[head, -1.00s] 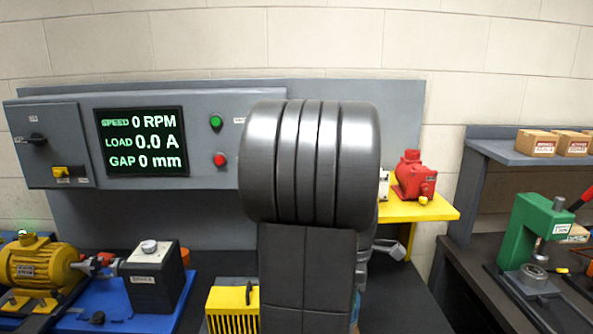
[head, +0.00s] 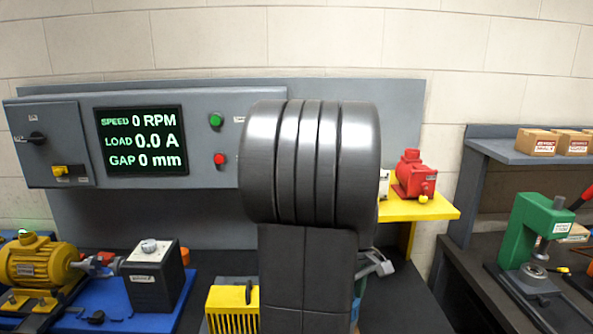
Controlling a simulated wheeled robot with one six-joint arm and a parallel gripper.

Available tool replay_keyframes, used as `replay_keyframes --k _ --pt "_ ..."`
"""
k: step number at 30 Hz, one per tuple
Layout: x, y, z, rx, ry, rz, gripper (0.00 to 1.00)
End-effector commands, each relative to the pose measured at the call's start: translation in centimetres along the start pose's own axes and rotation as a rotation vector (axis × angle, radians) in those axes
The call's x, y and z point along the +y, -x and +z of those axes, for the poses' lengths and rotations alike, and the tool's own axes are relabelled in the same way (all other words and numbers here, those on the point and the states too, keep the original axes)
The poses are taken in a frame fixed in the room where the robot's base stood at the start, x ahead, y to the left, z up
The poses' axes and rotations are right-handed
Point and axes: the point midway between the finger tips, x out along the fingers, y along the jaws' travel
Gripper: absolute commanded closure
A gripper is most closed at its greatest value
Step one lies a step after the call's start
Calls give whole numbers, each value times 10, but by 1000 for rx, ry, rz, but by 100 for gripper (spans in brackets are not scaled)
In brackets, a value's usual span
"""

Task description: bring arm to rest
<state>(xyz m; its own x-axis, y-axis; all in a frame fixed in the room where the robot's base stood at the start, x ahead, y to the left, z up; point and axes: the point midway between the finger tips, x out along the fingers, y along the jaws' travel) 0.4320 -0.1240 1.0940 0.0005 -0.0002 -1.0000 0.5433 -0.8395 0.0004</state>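My arm (head: 308,200) stands folded upright in the middle of the view, a large dark grey ribbed joint above a black link. A small grey end piece, seemingly part of my gripper (head: 378,265), sticks out to the right from behind the link. The rest of it is hidden, so I cannot see whether it is open or shut, or whether it holds anything.
A yellow motor (head: 35,262) and black brake box (head: 155,275) sit on a blue base at left. A yellow vented box (head: 232,308) is close left of my arm. A red motor (head: 414,178) stands on a yellow shelf (head: 432,209). A green press (head: 535,230) is at right.

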Motion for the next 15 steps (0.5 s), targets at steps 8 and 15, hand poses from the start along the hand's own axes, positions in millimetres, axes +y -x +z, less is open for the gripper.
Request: replay_keyframes --k 8,15 --pt "0 0 0 0 -225 0 63" --pt "0 0 0 0 -421 0 63"
